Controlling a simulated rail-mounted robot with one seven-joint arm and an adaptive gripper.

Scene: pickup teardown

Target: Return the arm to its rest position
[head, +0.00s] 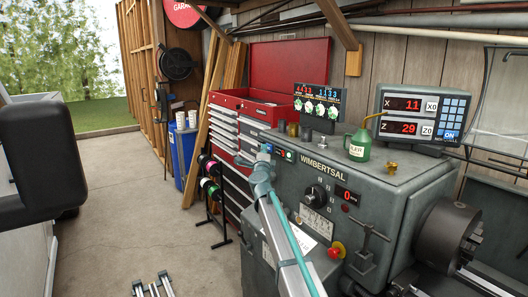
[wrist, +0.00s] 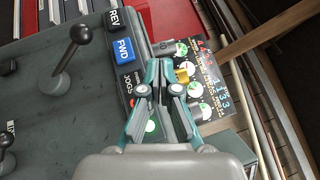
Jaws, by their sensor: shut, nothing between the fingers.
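My gripper (wrist: 160,68) shows in the wrist view with its grey and teal fingers together and nothing between them. It is over the top edge of the grey lathe headstock, in front of the button box with REV, FWD and JOG buttons (wrist: 124,50). In the head view my arm reaches up from the bottom edge, and its teal end (head: 262,165) is in front of the lathe (head: 330,165) marked WIMBERTSAL. Whether the fingers touch anything is unclear.
A green oil can (head: 360,146), a panel with red digits (head: 318,98) and a readout box (head: 420,112) stand on the lathe. Levers (wrist: 70,50) stick out near my gripper. A red tool chest (head: 228,110) stands behind. Concrete floor (head: 120,190) is mostly open at left.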

